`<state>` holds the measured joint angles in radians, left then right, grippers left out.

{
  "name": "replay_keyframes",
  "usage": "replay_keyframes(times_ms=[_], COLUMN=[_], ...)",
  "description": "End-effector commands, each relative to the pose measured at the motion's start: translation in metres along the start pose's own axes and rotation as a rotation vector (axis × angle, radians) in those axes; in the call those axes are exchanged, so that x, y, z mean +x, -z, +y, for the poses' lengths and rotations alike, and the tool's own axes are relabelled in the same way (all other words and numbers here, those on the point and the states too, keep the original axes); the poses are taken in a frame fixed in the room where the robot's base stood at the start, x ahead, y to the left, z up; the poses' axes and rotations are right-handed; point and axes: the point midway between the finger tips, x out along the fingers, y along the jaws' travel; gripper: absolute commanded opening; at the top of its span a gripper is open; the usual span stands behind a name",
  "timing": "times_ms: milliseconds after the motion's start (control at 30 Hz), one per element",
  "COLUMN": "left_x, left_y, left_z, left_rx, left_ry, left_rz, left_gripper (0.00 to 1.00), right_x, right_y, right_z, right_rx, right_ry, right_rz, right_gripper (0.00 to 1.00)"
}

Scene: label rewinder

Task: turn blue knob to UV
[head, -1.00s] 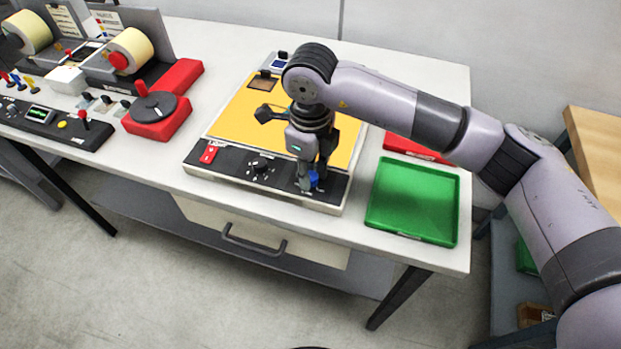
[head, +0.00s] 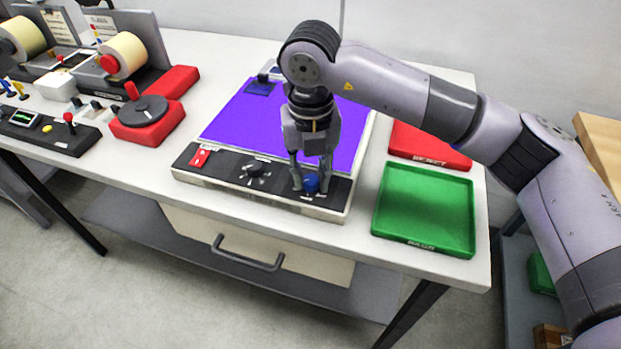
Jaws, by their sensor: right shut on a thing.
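The blue knob (head: 311,183) sits on the black front panel of the light box (head: 190,178), at the panel's right end. My right gripper (head: 311,185) points down with its fingers shut around the knob. The fingers cover part of the knob and its markings, so I cannot read its setting. The light box surface (head: 238,125) glows violet. A black knob (head: 254,170) and a red switch (head: 200,157) are on the same panel. My left gripper is not in view.
A green tray (head: 457,245) and a red tray (head: 428,160) stand right of the light box. A red base with a dark disc (head: 143,110) and the rewinder's control panel (head: 50,138) are at the left. A drawer handle (head: 247,255) is below the tabletop.

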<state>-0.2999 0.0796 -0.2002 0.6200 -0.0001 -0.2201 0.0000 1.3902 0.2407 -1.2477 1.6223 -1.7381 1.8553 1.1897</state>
Motion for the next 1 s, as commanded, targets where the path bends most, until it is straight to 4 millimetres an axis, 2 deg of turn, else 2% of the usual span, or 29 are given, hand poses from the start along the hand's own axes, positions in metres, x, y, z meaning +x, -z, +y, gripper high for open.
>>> replay_keyframes(times_ms=[333, 833, 867, 1000], left_x=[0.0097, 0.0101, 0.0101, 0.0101], left_y=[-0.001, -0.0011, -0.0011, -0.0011], left_z=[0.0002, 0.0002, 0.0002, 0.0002], left_rx=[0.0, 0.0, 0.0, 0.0], left_ry=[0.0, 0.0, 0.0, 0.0], left_rz=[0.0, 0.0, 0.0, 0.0], left_gripper=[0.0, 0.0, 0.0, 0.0], right_x=[-0.0003, -0.0011, -0.0011, -0.0009], right_y=[-0.0006, -0.0008, -0.0008, -0.0007], right_z=[-0.0002, -0.0003, -0.0003, -0.0003], right_rx=[0.125, 0.144, 0.144, 0.143], right_ry=[0.0, -0.001, -0.001, -0.001], right_rz=[-0.002, -0.002, -0.002, -0.002], right_gripper=[0.0, 0.0, 0.25, 0.34])
